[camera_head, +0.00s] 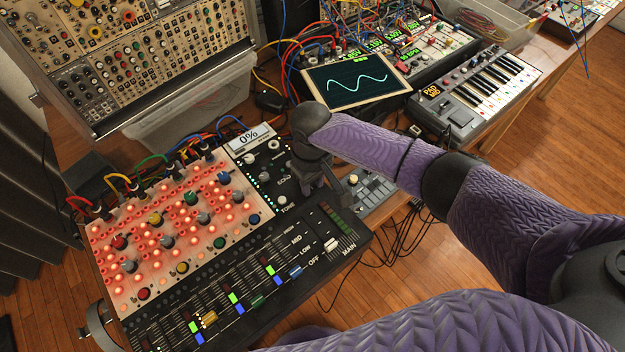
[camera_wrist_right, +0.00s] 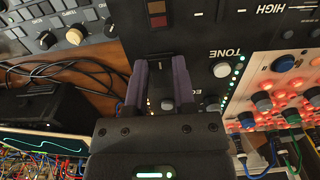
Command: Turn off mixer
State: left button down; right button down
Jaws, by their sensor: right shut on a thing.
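The mixer (camera_head: 322,275) is a black console with a red-lit knob panel (camera_head: 150,225) on its left and faders marked MID, LOW, OFF and MAIN. Its small display (camera_head: 249,136) reads 0%. My right gripper (camera_head: 325,200) points down at the mixer's right side, beside the ECHO and TONE knobs. In the right wrist view its two fingers (camera_wrist_right: 159,68) stand apart, shut on a dark control of the mixer that is hard to make out between them. The TONE knob (camera_wrist_right: 221,69) shows clear beside them. My left gripper is out of view.
A tablet with a wave trace (camera_head: 355,80), a small keyboard (camera_head: 475,95) and patch gear with cables stand behind. A large modular rack (camera_head: 100,70) is at the back left. A small pad device (camera_head: 368,190) and loose cables lie right of the mixer.

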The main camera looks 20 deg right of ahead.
jog(key=shift+w+g, duration=0.15)
jog(key=shift+g, duration=0.25)
jog(key=shift+w+a+g+h+b, duration=0.15)
jog(key=shift+g+h+b, duration=0.35)
jog(key=shift+g+b, duration=0.25)
jog(key=shift+r, duration=0.15)
jog(key=shift+c, duration=2.2)
grip_release()
jog(key=d+p+v, duration=0.1)
jog(key=p+v, duration=0.1)
jog(key=v, duration=0.8)
jog(key=shift+a+p, duration=0.3)
jog(key=shift+a, duration=0.15)
